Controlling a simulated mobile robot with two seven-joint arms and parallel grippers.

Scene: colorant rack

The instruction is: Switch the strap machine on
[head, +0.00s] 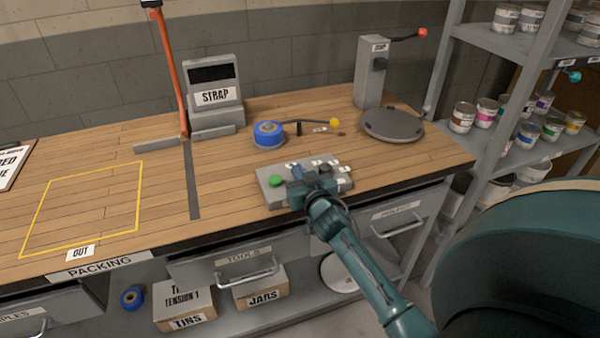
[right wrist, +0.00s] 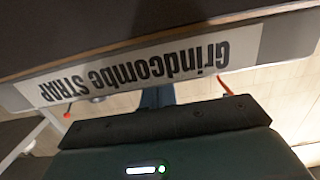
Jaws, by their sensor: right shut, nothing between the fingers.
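The grey control box (head: 262,194) sits near the front edge of the wooden bench. A green button (head: 276,181) is on its left end, with dark controls and small white labels farther right. My right gripper (head: 308,183) is shut and empty, over the middle of the box and hiding part of its top. I cannot tell whether it touches a control. The right wrist view shows a plate reading "Grindcombe STRAP" (right wrist: 140,72) upside down, close to the gripper. A grey unit labelled STRAP (head: 214,112) with a dark screen stands behind. My left gripper is not in view.
An orange upright lever (head: 168,62) stands left of the STRAP unit. A blue tape roll (head: 268,134), a yellow-knobbed lever (head: 334,122) and a round grey plate (head: 392,124) lie behind the box. Shelves with tins (head: 497,46) stand right. The yellow-outlined area (head: 138,195) is clear.

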